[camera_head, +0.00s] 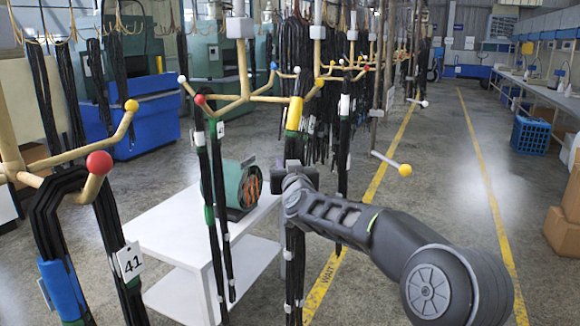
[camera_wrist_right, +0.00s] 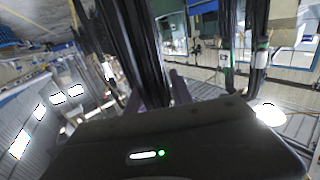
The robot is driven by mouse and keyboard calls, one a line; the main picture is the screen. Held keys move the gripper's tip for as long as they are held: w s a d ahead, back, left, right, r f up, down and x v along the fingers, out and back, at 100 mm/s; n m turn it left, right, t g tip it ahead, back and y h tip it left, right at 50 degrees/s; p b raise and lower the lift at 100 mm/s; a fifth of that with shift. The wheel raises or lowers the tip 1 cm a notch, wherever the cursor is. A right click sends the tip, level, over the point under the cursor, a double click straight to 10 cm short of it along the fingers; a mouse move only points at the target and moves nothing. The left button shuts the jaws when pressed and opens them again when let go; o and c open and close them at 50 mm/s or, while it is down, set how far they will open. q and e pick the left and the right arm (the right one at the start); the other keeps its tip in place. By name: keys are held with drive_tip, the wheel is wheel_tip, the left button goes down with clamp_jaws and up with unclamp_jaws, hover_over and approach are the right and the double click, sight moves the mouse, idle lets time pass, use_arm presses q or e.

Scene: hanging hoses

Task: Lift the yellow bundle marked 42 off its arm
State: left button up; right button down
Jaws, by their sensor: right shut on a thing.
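A black hose bundle with a yellow band (camera_head: 294,114) hangs on the rack near an arm tipped with a yellow ball (camera_head: 319,82). No number 42 can be read on it. My right gripper (camera_head: 293,166) is shut on this bundle just below the yellow band. The bundle's lower part (camera_head: 295,262) hangs straight down below the gripper. In the right wrist view, black hoses (camera_wrist_right: 128,45) run down to the dark fingers of my right gripper (camera_wrist_right: 165,88). The gripper body hides their lower part. My left gripper is not in view.
A green-banded bundle (camera_head: 222,190) hangs to the left, and one with a white band (camera_head: 344,105) close on the right. A bundle tagged 41 (camera_head: 130,262) hangs at the near left. A white table (camera_head: 190,222) with a green machine (camera_head: 236,183) stands behind.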

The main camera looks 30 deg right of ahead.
drive_tip(key=shift+w+a+r, duration=0.1)
drive_tip(key=shift+w+a, duration=0.2)
drive_tip(key=shift+w, duration=0.05)
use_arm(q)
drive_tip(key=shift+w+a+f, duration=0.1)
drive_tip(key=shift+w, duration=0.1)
use_arm(e)
drive_tip(key=shift+s+d, duration=0.2)
